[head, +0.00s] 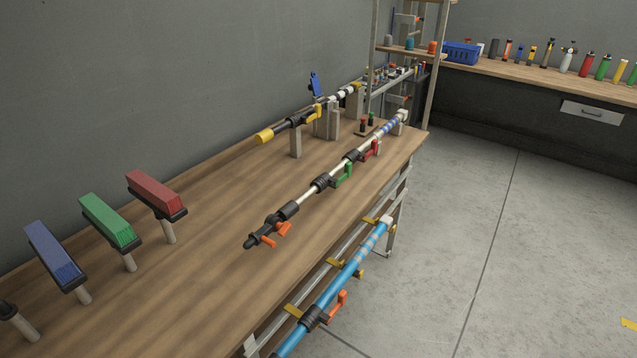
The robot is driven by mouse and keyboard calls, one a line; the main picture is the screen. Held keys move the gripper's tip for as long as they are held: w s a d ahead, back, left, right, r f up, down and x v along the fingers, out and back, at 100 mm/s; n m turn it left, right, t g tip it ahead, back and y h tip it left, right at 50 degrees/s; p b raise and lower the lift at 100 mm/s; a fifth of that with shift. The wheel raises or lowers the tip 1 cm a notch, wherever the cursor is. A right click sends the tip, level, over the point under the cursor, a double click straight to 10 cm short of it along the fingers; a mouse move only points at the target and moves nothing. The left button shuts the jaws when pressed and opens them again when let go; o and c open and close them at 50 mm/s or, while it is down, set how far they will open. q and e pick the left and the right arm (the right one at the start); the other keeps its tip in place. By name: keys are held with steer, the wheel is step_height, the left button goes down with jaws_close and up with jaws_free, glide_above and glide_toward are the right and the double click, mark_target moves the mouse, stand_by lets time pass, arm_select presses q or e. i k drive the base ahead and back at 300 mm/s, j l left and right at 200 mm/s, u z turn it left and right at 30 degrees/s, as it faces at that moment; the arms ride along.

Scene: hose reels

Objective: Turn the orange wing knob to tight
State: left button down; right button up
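An orange wing knob (283,229) is near the black front end of a long pipe assembly (308,191) along the table's right side. It appears as two small orange wings beside the black fitting, and its exact angle is too small to read. No tight mark can be made out. Neither of my grippers is in view, and nothing is touching the knob.
The same assembly carries a green lever (343,174) and a red lever (371,149). A blue pipe (352,266) with an orange-red lever (337,303) runs below the table edge. Blue, green (110,219) and red blocks stand on posts at left. The wooden tabletop (215,235) is clear in the middle.

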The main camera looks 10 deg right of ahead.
mark_target(284, 228)
steer(key=i+l+u, duration=0.1)
steer(key=u, duration=0.55)
steer(key=i+l+u, duration=0.1)
steer(key=l+u, duration=0.3)
steer(key=l, duration=0.45)
steer(key=l+u, duration=0.4)
steer(key=l, duration=0.5)
